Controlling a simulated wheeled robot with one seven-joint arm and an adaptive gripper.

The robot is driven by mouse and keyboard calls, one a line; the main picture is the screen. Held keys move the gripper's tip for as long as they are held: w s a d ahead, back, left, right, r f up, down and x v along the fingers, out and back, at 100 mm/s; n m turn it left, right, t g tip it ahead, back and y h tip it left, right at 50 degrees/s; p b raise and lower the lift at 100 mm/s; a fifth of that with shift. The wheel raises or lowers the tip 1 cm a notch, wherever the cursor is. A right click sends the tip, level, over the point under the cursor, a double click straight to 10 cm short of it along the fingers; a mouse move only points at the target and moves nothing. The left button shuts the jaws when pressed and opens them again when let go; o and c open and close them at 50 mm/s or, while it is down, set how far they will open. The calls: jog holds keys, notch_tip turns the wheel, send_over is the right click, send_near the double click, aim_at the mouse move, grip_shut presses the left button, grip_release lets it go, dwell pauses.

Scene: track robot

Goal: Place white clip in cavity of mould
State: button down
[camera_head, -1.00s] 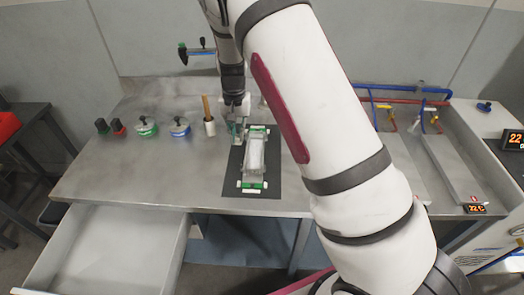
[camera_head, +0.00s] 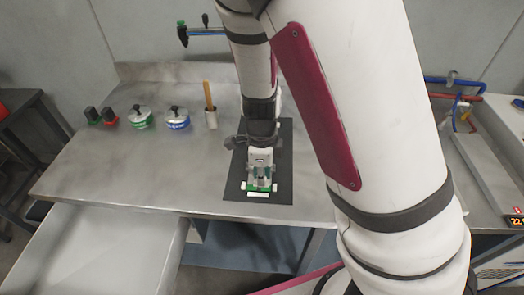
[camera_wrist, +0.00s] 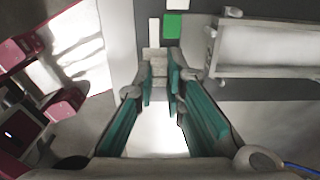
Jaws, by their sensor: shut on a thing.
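My gripper (camera_head: 260,176) points down over the near part of the black mat (camera_head: 283,185) and hides most of the mould in the head view. In the wrist view its teal fingers (camera_wrist: 160,82) are shut on a pale, blocky piece, which looks like the white clip (camera_wrist: 156,62). A green block (camera_wrist: 172,26) and a loose white piece (camera_wrist: 154,31) show just beyond the fingertips. Whether the held clip touches anything beneath is unclear.
The tabletop between is clear.

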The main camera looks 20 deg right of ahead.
jog(key=w+d, duration=0.1)
jog(key=w, duration=0.3)
jog(key=w+d+f, duration=0.1)
jog(key=w, duration=0.3)
jog(key=w+d, duration=0.2)
jog(key=w, duration=0.2)
jog(key=shift+w+f, duration=0.1)
jog(key=shift+f, duration=1.75)
jog(key=shift+f, duration=0.15)
jog(key=c, duration=1.9)
grip_release()
jog(key=shift+o, duration=1.2)
